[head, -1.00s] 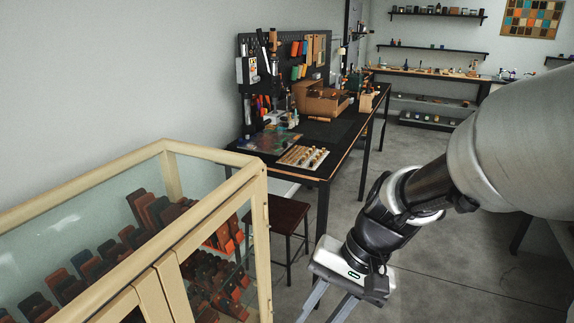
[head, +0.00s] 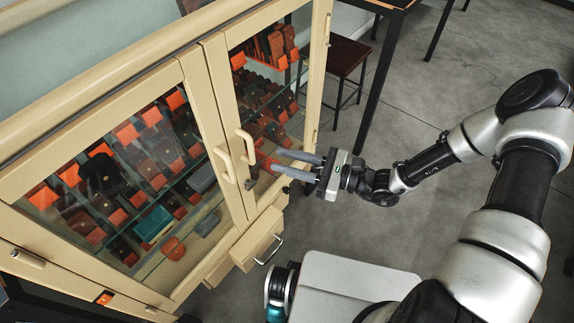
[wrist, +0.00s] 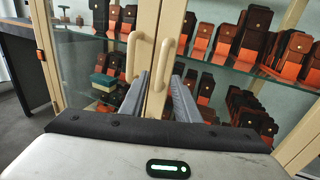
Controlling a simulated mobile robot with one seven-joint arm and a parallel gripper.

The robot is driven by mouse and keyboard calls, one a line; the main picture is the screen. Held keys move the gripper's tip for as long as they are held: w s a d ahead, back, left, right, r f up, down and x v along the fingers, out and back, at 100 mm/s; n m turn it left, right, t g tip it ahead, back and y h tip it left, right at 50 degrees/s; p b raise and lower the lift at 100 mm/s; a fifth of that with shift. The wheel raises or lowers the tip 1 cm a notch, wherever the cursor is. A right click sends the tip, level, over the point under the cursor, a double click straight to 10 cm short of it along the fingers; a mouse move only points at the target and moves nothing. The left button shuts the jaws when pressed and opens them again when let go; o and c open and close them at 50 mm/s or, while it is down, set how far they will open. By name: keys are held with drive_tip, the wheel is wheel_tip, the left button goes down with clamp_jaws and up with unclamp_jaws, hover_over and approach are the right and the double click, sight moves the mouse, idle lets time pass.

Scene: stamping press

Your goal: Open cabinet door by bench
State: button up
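The cream-framed cabinet (head: 215,95) has two glass doors, both closed, with leather pieces on glass shelves behind them. The left door's handle (head: 225,163) and the right door's handle (head: 248,147) stand side by side near the middle seam. My gripper (head: 276,161) is to the right of the handles, fingers apart and pointing at the right door, with nothing between them. In the wrist view the two handles (wrist: 133,57) and (wrist: 163,63) show just beyond the fingertips. The gripper appears apart from both handles.
A small drawer with a metal handle (head: 269,250) juts out below the doors. A dark stool (head: 337,57) and the bench's legs (head: 376,90) stand right of the cabinet. The grey floor (head: 410,100) between them and my arm is clear.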

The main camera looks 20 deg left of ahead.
drive_tip(key=shift+w+f+m, duration=0.1)
drive_tip(key=shift+f+m, duration=0.2)
drive_tip(key=shift+a, duration=0.15)
drive_tip(key=a+b, duration=0.1)
drive_tip(key=a, duration=0.6)
drive_tip(key=shift+w+a+b, duration=0.15)
drive_tip(key=shift+w+b, duration=0.15)
drive_tip(key=shift+a, duration=0.3)
drive_tip(key=shift+c, duration=0.6)
clamp_jaws()
drive_tip(key=s+d+p, duration=0.1)
drive_tip(key=d+p, duration=0.1)
drive_tip(key=d, duration=0.7)
drive_tip(key=shift+d+r+t, duration=0.15)
drive_tip(key=shift+d+t, duration=0.15)
drive_tip(key=shift+d, duration=0.05)
